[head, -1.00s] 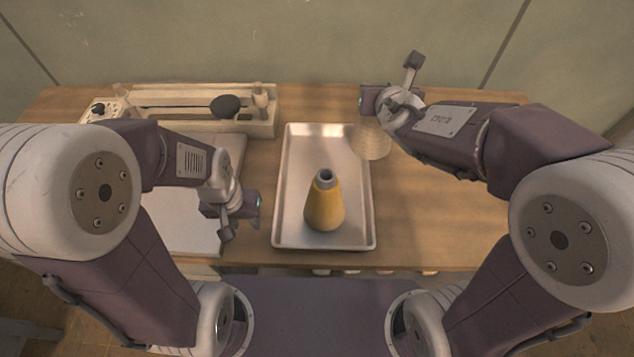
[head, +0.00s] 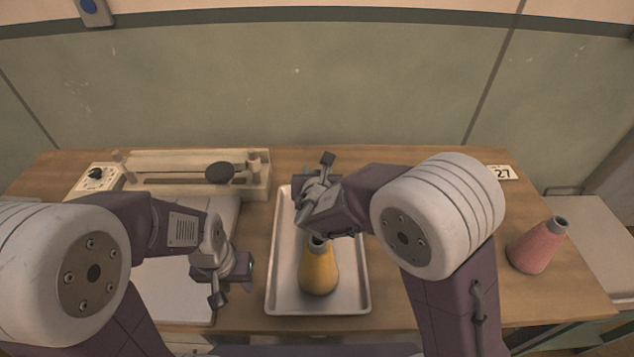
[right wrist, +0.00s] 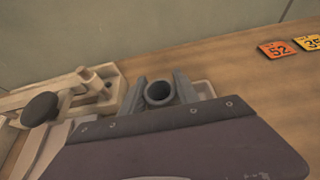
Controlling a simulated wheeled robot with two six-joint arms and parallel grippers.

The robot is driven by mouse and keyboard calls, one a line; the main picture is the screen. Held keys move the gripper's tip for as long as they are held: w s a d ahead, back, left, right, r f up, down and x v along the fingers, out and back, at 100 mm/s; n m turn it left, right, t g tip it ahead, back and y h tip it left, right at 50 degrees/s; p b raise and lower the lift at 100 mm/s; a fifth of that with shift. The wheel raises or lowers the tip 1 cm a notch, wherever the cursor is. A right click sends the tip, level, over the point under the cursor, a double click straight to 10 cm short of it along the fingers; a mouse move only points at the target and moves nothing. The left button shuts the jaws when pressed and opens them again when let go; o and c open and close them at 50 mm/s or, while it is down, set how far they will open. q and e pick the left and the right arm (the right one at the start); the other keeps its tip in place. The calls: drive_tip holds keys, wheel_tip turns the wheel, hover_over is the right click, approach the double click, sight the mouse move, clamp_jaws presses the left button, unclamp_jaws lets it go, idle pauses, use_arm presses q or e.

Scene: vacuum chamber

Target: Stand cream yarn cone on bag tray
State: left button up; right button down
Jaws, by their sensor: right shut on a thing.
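My right gripper (head: 314,190) is over the far part of the metal bag tray (head: 365,290). In the right wrist view its fingers (right wrist: 158,92) are shut on the cream yarn cone, whose grey tube top (right wrist: 158,94) shows between them. The cone's body is hidden behind my gripper in the head view, so I cannot tell whether its base touches the tray. A yellow yarn cone (head: 319,272) stands upright on the near part of the tray. My left gripper (head: 240,268) is left of the tray, and its jaw opening is unclear.
A pink cone (head: 537,247) stands on the table at the right. A bag sealer (head: 180,178) with a black knob lies at the back left. The wooden table right of the tray is partly covered by my right arm.

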drive_tip(key=shift+f, duration=1.95)
drive_tip(key=shift+f+b, duration=0.1)
drive_tip(key=shift+b, duration=0.25)
drive_tip(key=c, duration=0.9)
unclamp_jaws()
drive_tip(key=p+v, duration=0.1)
drive_tip(key=v, duration=1.1)
